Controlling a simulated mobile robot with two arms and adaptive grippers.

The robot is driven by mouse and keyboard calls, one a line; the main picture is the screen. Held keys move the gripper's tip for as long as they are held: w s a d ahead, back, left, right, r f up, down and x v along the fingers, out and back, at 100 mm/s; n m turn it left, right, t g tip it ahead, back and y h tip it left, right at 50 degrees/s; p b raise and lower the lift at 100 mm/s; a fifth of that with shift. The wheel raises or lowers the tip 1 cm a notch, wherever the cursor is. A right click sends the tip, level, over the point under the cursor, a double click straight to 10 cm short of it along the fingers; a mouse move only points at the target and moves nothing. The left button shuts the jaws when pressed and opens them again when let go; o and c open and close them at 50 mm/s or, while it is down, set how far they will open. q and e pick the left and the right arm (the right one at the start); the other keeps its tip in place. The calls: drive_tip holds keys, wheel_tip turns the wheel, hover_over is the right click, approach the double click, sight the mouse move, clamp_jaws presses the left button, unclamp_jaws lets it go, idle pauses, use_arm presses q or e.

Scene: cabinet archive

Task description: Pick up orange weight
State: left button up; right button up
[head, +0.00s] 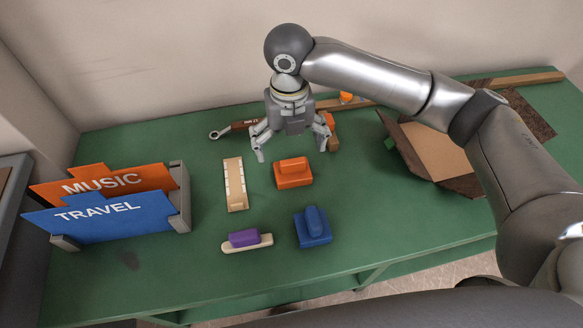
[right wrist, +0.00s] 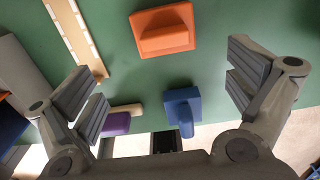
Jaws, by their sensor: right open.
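The orange weight (head: 293,172), a block with a raised grip on top, sits on the green table in the head view. In the right wrist view the orange weight (right wrist: 163,30) shows at the top, between the spread fingers. My right gripper (head: 291,152) is open and empty, pointing down just behind and above the weight; no contact with it shows. My left gripper is in neither view.
A blue weight (head: 313,227), a purple block on a pale base (head: 245,240) and a pale wooden strip (head: 236,184) lie nearby. MUSIC (head: 105,181) and TRAVEL (head: 98,216) signs stand left. A wrench (head: 226,131) lies behind. A brown tray (head: 428,150) is at right.

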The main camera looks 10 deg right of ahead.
sight(292, 161)
wheel_tip(292, 161, down, 4)
drive_tip(key=shift+f, duration=0.1)
drive_tip(key=f, duration=0.5)
drive_tip(key=shift+w+d+f, duration=0.3)
drive_tip(key=shift+w+d, duration=0.1)
drive_tip(key=shift+c, duration=0.3)
drive_tip(key=c, duration=1.9)
drive_tip(key=shift+r, duration=0.15)
drive_tip(key=shift+c, duration=0.2)
